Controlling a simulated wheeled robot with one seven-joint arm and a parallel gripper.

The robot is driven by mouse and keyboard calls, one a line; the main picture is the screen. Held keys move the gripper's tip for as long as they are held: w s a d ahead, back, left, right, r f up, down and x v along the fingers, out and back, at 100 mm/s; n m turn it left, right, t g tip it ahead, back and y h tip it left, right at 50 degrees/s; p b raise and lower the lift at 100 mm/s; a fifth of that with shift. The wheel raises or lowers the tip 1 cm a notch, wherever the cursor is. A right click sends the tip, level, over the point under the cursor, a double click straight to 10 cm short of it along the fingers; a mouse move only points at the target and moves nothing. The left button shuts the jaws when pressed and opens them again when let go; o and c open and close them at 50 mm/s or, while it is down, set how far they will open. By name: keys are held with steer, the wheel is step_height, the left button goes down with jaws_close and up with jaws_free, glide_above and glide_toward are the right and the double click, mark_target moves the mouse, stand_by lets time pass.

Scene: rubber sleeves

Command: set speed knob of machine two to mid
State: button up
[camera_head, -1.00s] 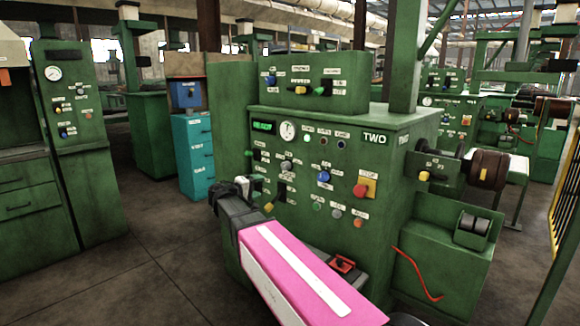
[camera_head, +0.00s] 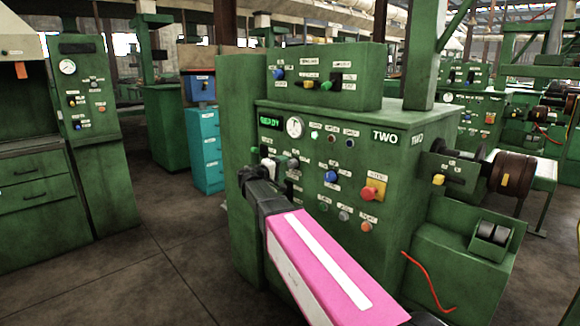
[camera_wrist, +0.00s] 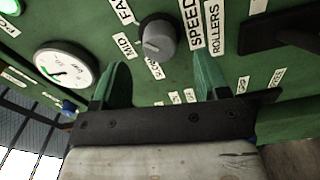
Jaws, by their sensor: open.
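Machine two (camera_head: 395,165) is a green cabinet with TWO on its front. In the wrist view its grey speed knob (camera_wrist: 158,38) sits beside the labels FAST, MID and SLOW and the sign SPEED ROLLERS. The pointer mark looks turned toward the lower left, near MID and SLOW; its exact setting is hard to tell. My gripper (camera_wrist: 161,82) is open, its two green-tinted fingers spread on either side below the knob, not closed on it. In the head view my gripper (camera_head: 262,172) is at the panel's left part, partly hidden by my wrist.
A round gauge (camera_head: 295,127) is close to the knob, and a dark lever or bar (camera_wrist: 285,32) lies right of it in the wrist view. A blue knob (camera_head: 331,176) and a red stop button (camera_head: 370,194) are further right. Open floor (camera_head: 165,255) lies left.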

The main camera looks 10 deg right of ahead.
mark_target(290, 165)
steer(key=shift+x, duration=2.15)
steer(key=c, duration=0.9)
